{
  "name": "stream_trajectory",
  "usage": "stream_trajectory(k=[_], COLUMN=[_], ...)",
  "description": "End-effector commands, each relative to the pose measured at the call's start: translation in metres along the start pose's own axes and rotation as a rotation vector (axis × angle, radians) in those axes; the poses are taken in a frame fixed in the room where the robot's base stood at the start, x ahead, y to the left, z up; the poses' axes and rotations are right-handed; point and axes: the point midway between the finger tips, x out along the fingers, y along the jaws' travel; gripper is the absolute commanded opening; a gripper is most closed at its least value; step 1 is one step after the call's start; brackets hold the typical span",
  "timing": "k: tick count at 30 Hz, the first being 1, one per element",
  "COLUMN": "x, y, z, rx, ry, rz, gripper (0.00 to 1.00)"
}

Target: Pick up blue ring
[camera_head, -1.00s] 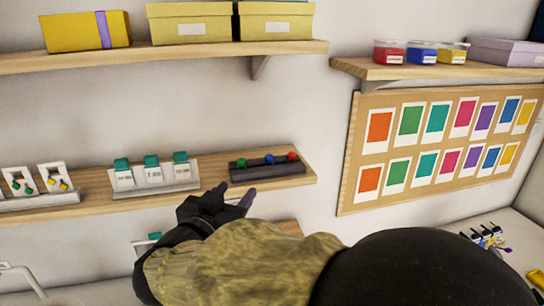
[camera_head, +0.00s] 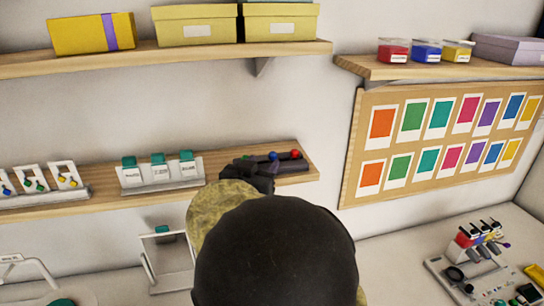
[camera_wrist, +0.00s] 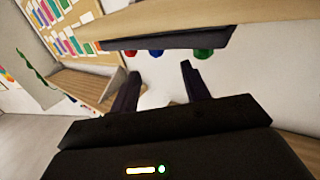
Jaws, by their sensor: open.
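The small blue ring (camera_head: 273,156) sits on a dark display bar (camera_head: 296,165) at the right end of the middle shelf. A red ring (camera_head: 295,154) is to its right. In the wrist view, the bar appears at the top with the blue ring (camera_wrist: 156,54) between the red ring (camera_wrist: 130,52) and a green ring (camera_wrist: 204,54). My gripper (camera_wrist: 158,80) is open and empty. The blue ring shows beyond its two fingers, in the gap between them.
The wooden shelf (camera_head: 110,200) also carries a white stand of teal-topped cards (camera_head: 160,176) left of my gripper, and earring cards farther left. An upper shelf (camera_head: 170,57) holds boxes. A colour sample board (camera_head: 350,190) hangs at right.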

Motion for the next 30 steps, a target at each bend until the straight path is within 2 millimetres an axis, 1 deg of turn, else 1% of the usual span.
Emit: stream_trajectory(k=[5, 8, 15, 18, 21, 30], x=[0.001, 0.006, 0.037, 0.048, 0.051, 0.051], y=[0.000, 0.001, 0.002, 0.002, 0.002, 0.002], z=[0.000, -0.001, 0.001, 0.002, 0.003, 0.004], rx=[0.000, -0.001, -0.003, -0.002, 0.000, 0.001], ry=[0.000, 0.001, 0.001, 0.001, -0.001, -0.001], rz=[0.000, 0.002, 0.002, 0.001, -0.001, 0.000], gripper=[0.47, 0.47, 0.47, 0.47, 0.47, 0.47])
